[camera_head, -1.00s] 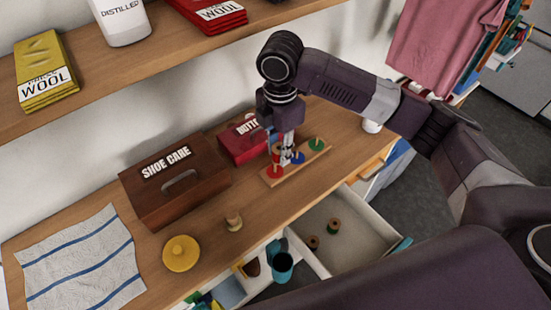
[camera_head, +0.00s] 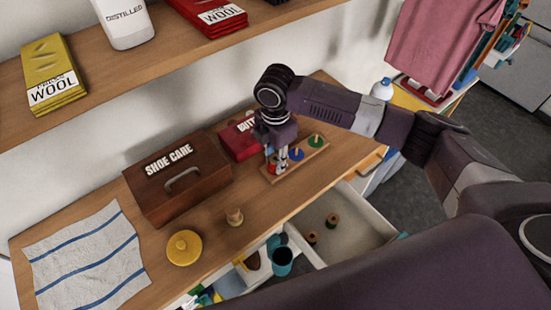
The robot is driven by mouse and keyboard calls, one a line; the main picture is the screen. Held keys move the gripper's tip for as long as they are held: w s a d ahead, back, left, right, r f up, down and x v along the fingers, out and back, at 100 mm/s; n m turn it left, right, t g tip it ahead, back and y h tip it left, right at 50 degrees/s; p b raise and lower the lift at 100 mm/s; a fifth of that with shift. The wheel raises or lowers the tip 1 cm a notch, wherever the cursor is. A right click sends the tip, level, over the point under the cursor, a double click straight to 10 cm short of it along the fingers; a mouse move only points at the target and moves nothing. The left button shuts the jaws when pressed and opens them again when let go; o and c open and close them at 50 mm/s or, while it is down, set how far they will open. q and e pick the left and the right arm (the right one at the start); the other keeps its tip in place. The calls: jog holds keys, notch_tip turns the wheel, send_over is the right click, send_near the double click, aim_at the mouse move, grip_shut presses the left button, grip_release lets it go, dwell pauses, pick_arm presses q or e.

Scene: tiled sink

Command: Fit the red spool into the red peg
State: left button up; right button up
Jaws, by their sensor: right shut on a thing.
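The wooden peg board (camera_head: 305,155) lies on the counter, with a green disc and peg (camera_head: 316,140) at its far end and a blue disc and peg (camera_head: 296,154) in the middle. The red peg (camera_head: 271,169) is at the near end, mostly hidden by my right gripper (camera_head: 277,167). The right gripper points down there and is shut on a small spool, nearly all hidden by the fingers. I cannot tell whether the spool is around the peg or just above it. My left gripper is not in view.
A brown shoe care box (camera_head: 180,178) and a red button box (camera_head: 240,138) stand left of the board. A wooden spool (camera_head: 234,217) and a yellow round thing (camera_head: 184,248) are on the counter. The open drawer (camera_head: 352,235) holds two spools (camera_head: 333,220).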

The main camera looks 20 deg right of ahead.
jog(key=o, duration=0.9)
jog(key=shift+f, duration=0.1)
jog(key=shift+o, duration=0.2)
notch_tip(320, 180, up, 12)
jog(key=b, duration=0.3)
jog(key=shift+r, duration=0.2)
